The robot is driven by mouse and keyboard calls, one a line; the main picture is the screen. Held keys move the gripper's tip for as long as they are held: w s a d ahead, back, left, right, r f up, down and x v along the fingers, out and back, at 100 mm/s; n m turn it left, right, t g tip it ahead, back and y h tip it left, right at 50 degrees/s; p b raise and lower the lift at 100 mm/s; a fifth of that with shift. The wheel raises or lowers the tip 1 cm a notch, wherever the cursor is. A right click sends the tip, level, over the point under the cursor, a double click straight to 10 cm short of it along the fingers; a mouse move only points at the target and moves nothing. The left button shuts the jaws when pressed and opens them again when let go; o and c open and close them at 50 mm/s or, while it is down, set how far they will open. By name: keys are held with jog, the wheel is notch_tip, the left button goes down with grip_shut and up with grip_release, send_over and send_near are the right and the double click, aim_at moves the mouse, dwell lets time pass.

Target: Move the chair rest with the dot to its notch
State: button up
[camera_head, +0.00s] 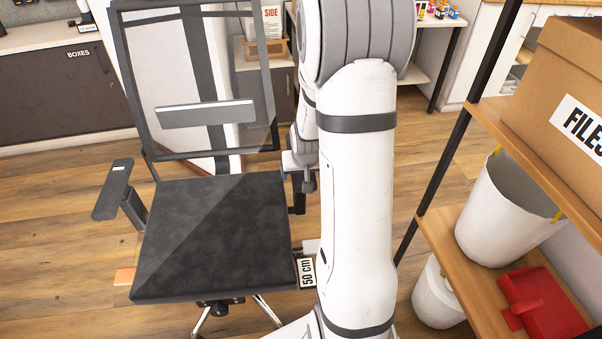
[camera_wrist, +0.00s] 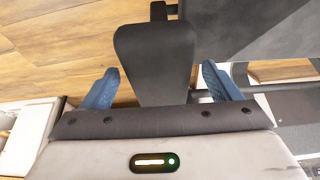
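The office chair has a dark seat (camera_head: 215,230) and a mesh backrest. Its left chair rest (camera_head: 112,190) stands out beside the seat, with a small pale mark near its far end. The other chair rest (camera_wrist: 155,55) shows in the wrist view as a dark pad, with no dot visible on it. My gripper (camera_wrist: 160,70) is open, its blue fingers on either side of this pad, with a gap at each side. In the head view my arm hides most of this rest and the fingers. I cannot make out a notch.
A wooden shelf (camera_head: 440,235) at the right holds a files box (camera_head: 550,85), a white bin (camera_head: 508,205) and a red container (camera_head: 540,305). A "50 cm" label (camera_head: 306,272) is by the seat's right edge. The floor left of the chair is mostly clear.

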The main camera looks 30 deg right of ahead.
jog(key=c, duration=1.3)
notch_tip(320, 180, up, 5)
jog(key=p, duration=0.3)
jog(key=shift+w+f, duration=0.1)
jog(key=shift+c, duration=0.2)
jog(key=shift+w, duration=0.1)
jog(key=o, duration=1.4)
jog(key=shift+f, duration=0.1)
jog(key=shift+s, duration=0.2)
jog(key=p+v, duration=0.1)
jog(key=v, duration=0.6)
jog(key=shift+s+a+r, duration=0.1)
jog(key=shift+r, duration=0.3)
